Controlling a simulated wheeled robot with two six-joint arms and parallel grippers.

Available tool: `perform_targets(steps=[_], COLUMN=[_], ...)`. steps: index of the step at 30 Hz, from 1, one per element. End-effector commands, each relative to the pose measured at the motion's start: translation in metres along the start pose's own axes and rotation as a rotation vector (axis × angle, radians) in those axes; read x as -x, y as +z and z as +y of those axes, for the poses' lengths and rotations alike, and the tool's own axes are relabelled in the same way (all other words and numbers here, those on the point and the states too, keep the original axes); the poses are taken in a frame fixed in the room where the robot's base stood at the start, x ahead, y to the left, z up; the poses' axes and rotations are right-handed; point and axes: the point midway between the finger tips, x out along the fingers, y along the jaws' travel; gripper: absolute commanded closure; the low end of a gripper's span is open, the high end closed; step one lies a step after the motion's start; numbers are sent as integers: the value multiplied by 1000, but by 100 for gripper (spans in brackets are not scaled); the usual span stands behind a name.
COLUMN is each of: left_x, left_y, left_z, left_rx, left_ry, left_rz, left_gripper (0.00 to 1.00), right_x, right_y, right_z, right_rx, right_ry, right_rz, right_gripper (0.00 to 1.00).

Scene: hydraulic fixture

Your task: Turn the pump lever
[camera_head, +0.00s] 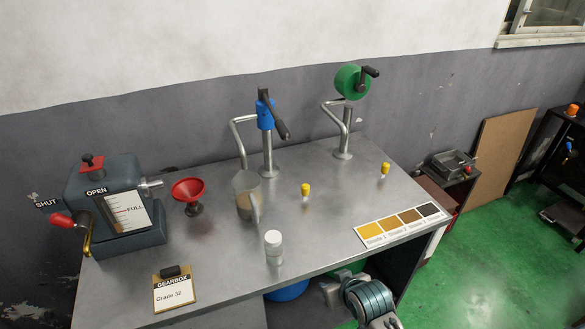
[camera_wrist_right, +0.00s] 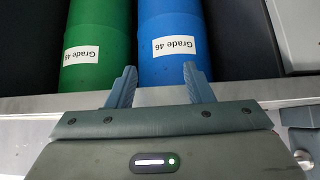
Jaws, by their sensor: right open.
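A blue hand pump (camera_head: 265,114) with a dark lever (camera_head: 280,124) stands on a metal post at the back of the steel bench (camera_head: 320,220). Its bent spout pipe (camera_head: 240,135) is at its left. A second pump, green (camera_head: 352,82) with a black crank (camera_head: 370,72), stands farther right. A clear jug (camera_head: 247,190) with brownish contents stands before the blue pump. My right gripper (camera_head: 330,290) is low at the bench's front edge, well away from both pumps. The right wrist view shows its fingers (camera_wrist_right: 159,85) apart and empty. My left gripper is out of view.
Green (camera_wrist_right: 98,45) and blue (camera_wrist_right: 170,45) drums, both labelled Grade 46, lie beyond my right fingers. The bench holds a grey gearbox (camera_head: 110,195), red funnel (camera_head: 188,190), white-capped bottle (camera_head: 273,243), Grade 32 clipboard (camera_head: 173,291), yellow-capped vials (camera_head: 305,191) and colour chart (camera_head: 402,224).

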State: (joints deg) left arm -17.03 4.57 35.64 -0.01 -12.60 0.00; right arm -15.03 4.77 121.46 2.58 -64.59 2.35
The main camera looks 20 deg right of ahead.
Motion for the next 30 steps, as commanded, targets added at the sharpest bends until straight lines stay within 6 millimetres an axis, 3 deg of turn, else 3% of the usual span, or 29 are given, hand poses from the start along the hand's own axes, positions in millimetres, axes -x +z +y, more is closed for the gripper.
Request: perform_targets(steps=[6, 14, 20, 24, 27, 30], left_x=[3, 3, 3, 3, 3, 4], left_y=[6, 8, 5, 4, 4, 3], left_z=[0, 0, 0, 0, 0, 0], left_rx=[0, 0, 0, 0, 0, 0], left_ry=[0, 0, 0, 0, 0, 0], left_rz=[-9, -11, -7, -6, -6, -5], left_gripper=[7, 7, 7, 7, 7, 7], right_x=[48, 39, 44, 58, 67, 70], right_y=[-67, -154, -243, -306, -334, -346], right_z=[-7, -14, -19, -23, -24, -25], right_rx=[-12, -58, -104, -137, -152, -159], right_ry=[-19, -55, -95, -128, -143, -151], right_rz=[137, 351, 568, 727, 798, 829], right_gripper=[53, 53, 53, 53, 53, 53])
